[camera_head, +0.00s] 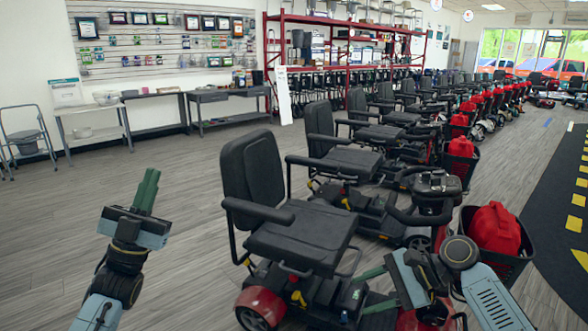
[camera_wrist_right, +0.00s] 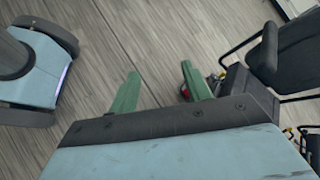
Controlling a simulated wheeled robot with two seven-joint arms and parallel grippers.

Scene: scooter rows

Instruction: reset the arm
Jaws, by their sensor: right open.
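My left gripper (camera_head: 149,178) is raised over the open floor at the left of the head view. Its green fingers point up and overlap from this angle, so the gap between them is unclear. Nothing shows in them. My right gripper (camera_head: 362,293) is at the lower middle of the head view, by the front of the nearest scooter (camera_head: 305,235). Its green fingers point left and stand apart. In the right wrist view the fingers of this gripper (camera_wrist_right: 160,82) are open, with only floor showing between them.
A row of black-seated scooters runs back to the right, with red bags (camera_head: 494,229) in baskets. A black mat (camera_head: 555,215) with yellow marks lies at right. Side tables (camera_head: 93,108) and a red shelf rack (camera_head: 320,20) line the back. The left floor is clear.

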